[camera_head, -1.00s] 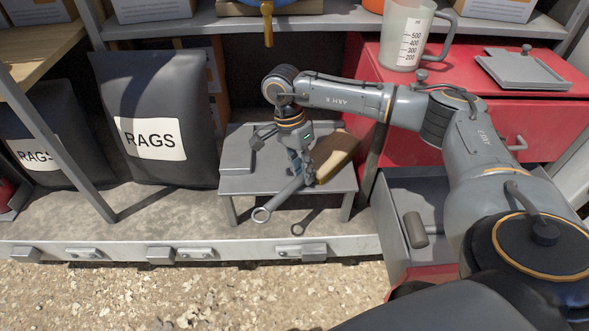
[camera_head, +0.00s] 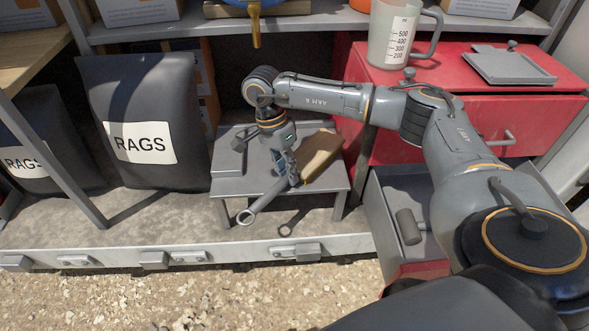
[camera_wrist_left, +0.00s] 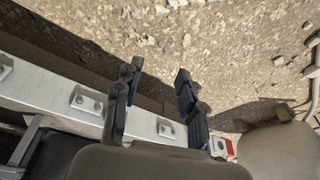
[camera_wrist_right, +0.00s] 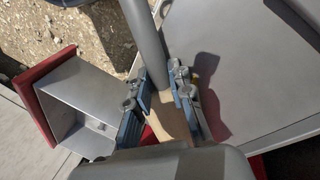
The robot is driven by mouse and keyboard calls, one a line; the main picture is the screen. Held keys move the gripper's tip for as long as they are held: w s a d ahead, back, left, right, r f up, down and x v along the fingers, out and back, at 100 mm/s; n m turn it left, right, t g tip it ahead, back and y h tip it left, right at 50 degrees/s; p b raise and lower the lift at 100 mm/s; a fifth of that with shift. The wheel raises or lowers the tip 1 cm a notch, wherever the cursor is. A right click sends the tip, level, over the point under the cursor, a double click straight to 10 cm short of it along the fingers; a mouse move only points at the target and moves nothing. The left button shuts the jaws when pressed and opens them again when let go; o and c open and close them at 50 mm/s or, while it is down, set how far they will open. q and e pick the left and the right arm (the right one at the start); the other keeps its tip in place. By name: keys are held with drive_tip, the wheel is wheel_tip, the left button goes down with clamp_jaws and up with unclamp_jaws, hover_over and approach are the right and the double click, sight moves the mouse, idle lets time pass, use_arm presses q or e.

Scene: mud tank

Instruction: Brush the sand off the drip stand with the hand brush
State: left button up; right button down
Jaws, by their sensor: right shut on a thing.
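The drip stand (camera_head: 325,187) is a low grey table on the shelf floor in the middle of the head view. My right gripper (camera_head: 287,168) is shut on the hand brush, which has a grey handle (camera_head: 265,199) with a ring end and a tan body (camera_head: 322,152). The brush is tilted over the stand's top, its handle past the front edge; I cannot tell whether it touches. The right wrist view shows the handle (camera_wrist_right: 143,35) and the stand's top (camera_wrist_right: 260,60). I cannot make out sand on it. My left gripper (camera_wrist_left: 160,70) is open and empty above gravel.
A grey block (camera_head: 228,162) is at the stand's left side. A black rags bag (camera_head: 145,105) stands left of it. A red cabinet (camera_head: 420,105) with an open drawer (camera_head: 375,225) is at right. A brass tap (camera_head: 255,30) hangs above the stand.

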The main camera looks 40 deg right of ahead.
drive_tip(key=shift+w+a+f, duration=0.15)
drive_tip(key=shift+w+a, duration=0.1)
drive_tip(key=shift+a, duration=0.3)
drive_tip(key=shift+w+a, duration=0.4)
drive_tip(key=shift+a, duration=0.3)
drive_tip(key=shift+w+a, duration=0.3)
drive_tip(key=shift+a, duration=0.1)
drive_tip(key=shift+w+a+b, duration=0.3)
drive_tip(key=shift+a, duration=0.2)
drive_tip(key=shift+w+a, duration=0.4)
drive_tip(key=shift+a, duration=0.2)
drive_tip(key=shift+w+a+r, duration=0.2)
drive_tip(key=shift+a, duration=0.2)
use_arm(q)
drive_tip(key=v, duration=0.3)
drive_tip(key=shift+s+a+r, duration=0.1)
drive_tip(key=shift+r, duration=0.1)
use_arm(e)
drive_tip(key=shift+r, duration=0.2)
